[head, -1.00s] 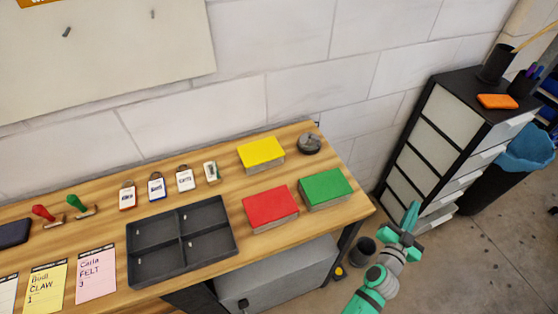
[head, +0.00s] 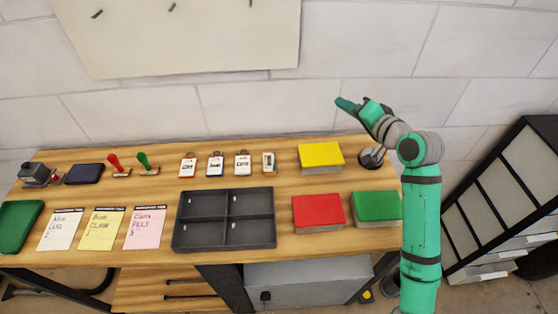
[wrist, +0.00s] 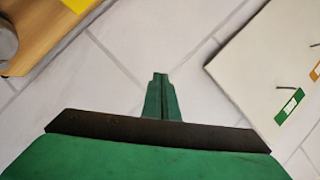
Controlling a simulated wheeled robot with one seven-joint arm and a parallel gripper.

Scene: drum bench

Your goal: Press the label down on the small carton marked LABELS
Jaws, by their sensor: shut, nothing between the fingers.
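My gripper (head: 349,105) is shut and empty, raised in front of the wall above the back right of the bench. Its closed fingers also show in the wrist view (wrist: 161,78), with bare wall behind them. No lettering reading LABELS can be made out, so I cannot tell which thing is that carton. Boxes with a yellow top (head: 321,155), a red top (head: 318,210) and a green top (head: 376,206) stand at the bench's right. A small pale item (head: 269,163) stands left of the yellow one; its marking is too small to read. My gripper touches none of these.
A dark four-part tray (head: 224,243) lies mid-bench. Several tags (head: 215,164), two stamps (head: 147,164) and paper cards (head: 101,230) lie left. A drawer cabinet (head: 500,205) is at right. A pale board (head: 190,40) hangs on the wall.

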